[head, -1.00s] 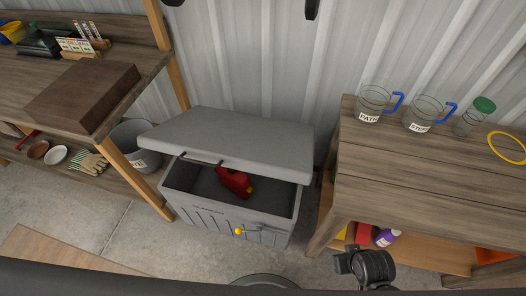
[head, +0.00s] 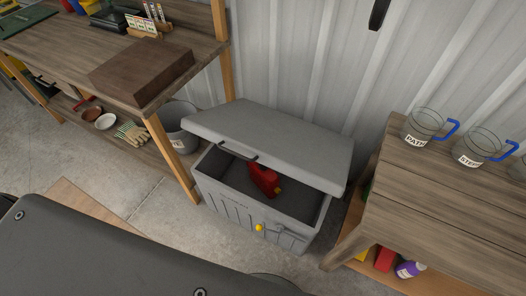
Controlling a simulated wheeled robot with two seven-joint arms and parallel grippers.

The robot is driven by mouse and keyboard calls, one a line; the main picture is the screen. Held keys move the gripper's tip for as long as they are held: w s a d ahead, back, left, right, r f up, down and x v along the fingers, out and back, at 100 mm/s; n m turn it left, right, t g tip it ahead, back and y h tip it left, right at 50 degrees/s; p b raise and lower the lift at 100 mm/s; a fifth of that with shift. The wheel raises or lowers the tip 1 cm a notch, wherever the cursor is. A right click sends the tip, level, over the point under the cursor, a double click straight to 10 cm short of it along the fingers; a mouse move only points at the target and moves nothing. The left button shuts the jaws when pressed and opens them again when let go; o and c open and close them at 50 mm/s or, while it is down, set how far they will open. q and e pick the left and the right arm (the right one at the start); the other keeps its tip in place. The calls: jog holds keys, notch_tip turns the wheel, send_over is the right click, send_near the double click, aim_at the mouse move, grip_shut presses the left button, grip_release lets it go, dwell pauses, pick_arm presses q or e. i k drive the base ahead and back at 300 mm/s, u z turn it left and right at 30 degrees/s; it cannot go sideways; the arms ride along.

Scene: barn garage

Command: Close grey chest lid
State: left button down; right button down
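The grey chest (head: 236,207) stands on the floor against the corrugated wall. Its grey lid (head: 275,140) is partly raised, with a gap at the front showing the inside. A dark handle (head: 238,152) is on the lid's front edge. A red can (head: 264,180) lies inside the chest. A yellow knob (head: 259,227) and a small latch are on the chest's front. Neither of my grippers shows in the head view now.
A wooden workbench (head: 60,50) with a brown box (head: 142,73) stands left, a grey bucket (head: 176,121) beside the chest. A wooden table (head: 440,190) with jars (head: 424,124) stands close on the right. Concrete floor (head: 130,190) is open at front left.

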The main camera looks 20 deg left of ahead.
aim_at(319, 157)
jog(key=k, duration=0.5)
jog(key=z, duration=1)
jog(key=i, duration=0.7)
jog(key=u, duration=1.35)
